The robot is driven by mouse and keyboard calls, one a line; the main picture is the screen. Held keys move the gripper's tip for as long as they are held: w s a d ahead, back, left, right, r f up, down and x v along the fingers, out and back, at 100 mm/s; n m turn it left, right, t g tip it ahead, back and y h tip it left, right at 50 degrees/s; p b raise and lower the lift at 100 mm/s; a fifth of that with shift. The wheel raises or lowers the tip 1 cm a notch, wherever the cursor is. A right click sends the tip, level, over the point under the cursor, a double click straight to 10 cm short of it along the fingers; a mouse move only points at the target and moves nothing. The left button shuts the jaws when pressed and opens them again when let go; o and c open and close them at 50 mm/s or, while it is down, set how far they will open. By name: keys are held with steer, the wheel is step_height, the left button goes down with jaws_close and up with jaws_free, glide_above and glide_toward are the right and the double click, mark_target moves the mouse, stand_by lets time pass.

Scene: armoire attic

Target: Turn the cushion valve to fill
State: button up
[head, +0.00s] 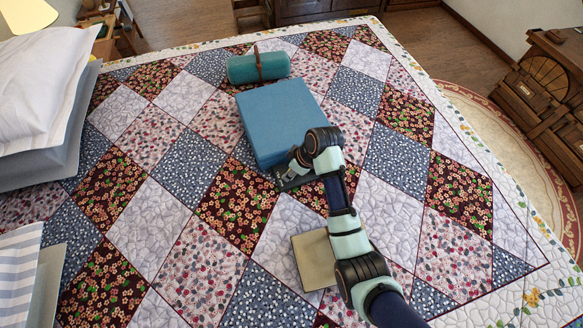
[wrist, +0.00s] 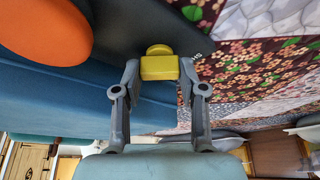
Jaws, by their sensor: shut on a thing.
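The blue cushion (head: 280,113) lies flat on a patchwork quilt in the head view. Its blue side fills the left of the wrist view (wrist: 60,95). A small yellow valve (wrist: 158,68) with a rounded knob shows in the wrist view, beside the cushion's side. My gripper (wrist: 158,78) is shut on the valve, one finger at each side of it. In the head view my gripper (head: 287,178) is at the cushion's near edge, and the valve is hidden there. I cannot read any fill marking.
A teal roll with a brown strap (head: 258,67) lies behind the cushion. A beige square item (head: 313,262) lies near my arm. White pillows (head: 45,90) are stacked at the left. An orange disc (wrist: 42,30) shows in the wrist view. The quilt's right side (head: 450,200) is clear.

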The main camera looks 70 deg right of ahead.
steer(key=m+p, duration=0.2)
steer(key=m+h+p, duration=0.1)
steer(key=p, duration=0.1)
steer(key=shift+a+r+m+p, duration=0.15)
steer(key=shift+r+m+p, duration=0.2)
steer(key=shift+m, duration=0.05)
steer(key=m+h+p, duration=0.1)
steer(key=m, duration=0.1)
steer(key=m+g+p, duration=0.1)
steer(key=m+p, duration=0.1)
steer(key=shift+w+f+m+h, duration=0.1)
steer(key=shift+f+m+h, duration=0.05)
steer(key=shift+m+h, duration=0.2)
steer(key=m+g+p, duration=0.1)
steer(key=m, duration=0.1)
steer(key=m+g+h, duration=0.1)
steer(key=m, duration=0.1)
steer(key=shift+w+f+p, duration=0.1)
steer(key=shift+w+p, duration=0.05)
steer(key=shift+p, duration=0.25)
steer(key=shift+f+m+g, duration=0.1)
steer(key=shift+m+g, duration=0.7)
steer(key=shift+m, duration=1.55)
steer(key=o, duration=1.1)
steer(key=shift+o, duration=0.2)
steer(key=v, duration=1.2)
steer(key=shift+a, duration=0.15)
